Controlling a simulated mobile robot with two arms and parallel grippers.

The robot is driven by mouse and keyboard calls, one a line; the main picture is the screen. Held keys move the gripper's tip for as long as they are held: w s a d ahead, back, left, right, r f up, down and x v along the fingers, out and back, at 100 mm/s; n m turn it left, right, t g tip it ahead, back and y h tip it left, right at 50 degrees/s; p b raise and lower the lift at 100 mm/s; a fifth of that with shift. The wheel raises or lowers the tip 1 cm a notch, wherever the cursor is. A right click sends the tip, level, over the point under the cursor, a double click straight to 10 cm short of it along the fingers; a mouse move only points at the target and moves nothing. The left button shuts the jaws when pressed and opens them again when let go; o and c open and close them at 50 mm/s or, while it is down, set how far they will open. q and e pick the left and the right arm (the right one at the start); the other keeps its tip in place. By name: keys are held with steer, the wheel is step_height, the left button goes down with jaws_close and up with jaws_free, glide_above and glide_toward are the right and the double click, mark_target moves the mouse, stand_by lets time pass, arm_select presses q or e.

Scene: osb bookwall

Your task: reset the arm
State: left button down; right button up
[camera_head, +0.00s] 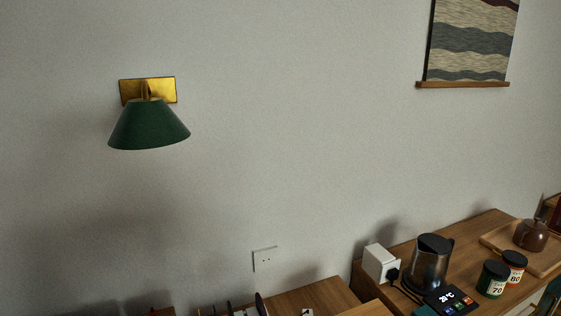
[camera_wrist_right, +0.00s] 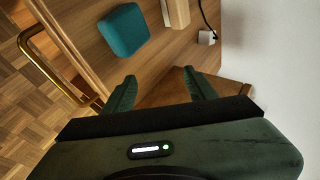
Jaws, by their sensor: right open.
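My right gripper (camera_wrist_right: 160,90) shows in the right wrist view, with its two dark green fingers spread well apart. Nothing is between the fingers. It is over or close to a wooden surface (camera_wrist_right: 175,62), with a teal rounded box (camera_wrist_right: 124,30) beyond the fingers, apart from them. I cannot make out either gripper for certain in the head view. My left gripper is not in view.
A wooden counter (camera_head: 461,240) at lower right holds a kettle (camera_head: 429,266), a white box (camera_head: 380,262), dark jars (camera_head: 493,279) and a brown teapot (camera_head: 531,235). A green wall lamp (camera_head: 148,126) juts out at left. A brass rail (camera_wrist_right: 42,55) edges the surface.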

steer(key=s+d+r+n+g, duration=0.1)
steer(key=s+d+n+g, duration=0.15)
steer(key=s+n, duration=0.45)
steer(key=s+d+r+n+g, duration=0.2)
steer(key=s+d+n, duration=0.25)
steer(key=s, duration=0.55)
steer(key=s+d+r+n+g, duration=0.1)
steer(key=s+d+n+g, duration=0.15)
steer(key=s+n, duration=0.5)
step_height(320, 180, down, 29)
steer(key=s+b, duration=0.3)
steer(key=s+d+f+g+b, duration=0.1)
steer(key=s+d+f, duration=0.2)
steer(key=s+f, duration=1.3)
step_height(320, 180, down, 2)
steer(key=shift+f+g+b, duration=0.1)
steer(key=shift+g+b, duration=0.2)
steer(key=shift+s, duration=0.1)
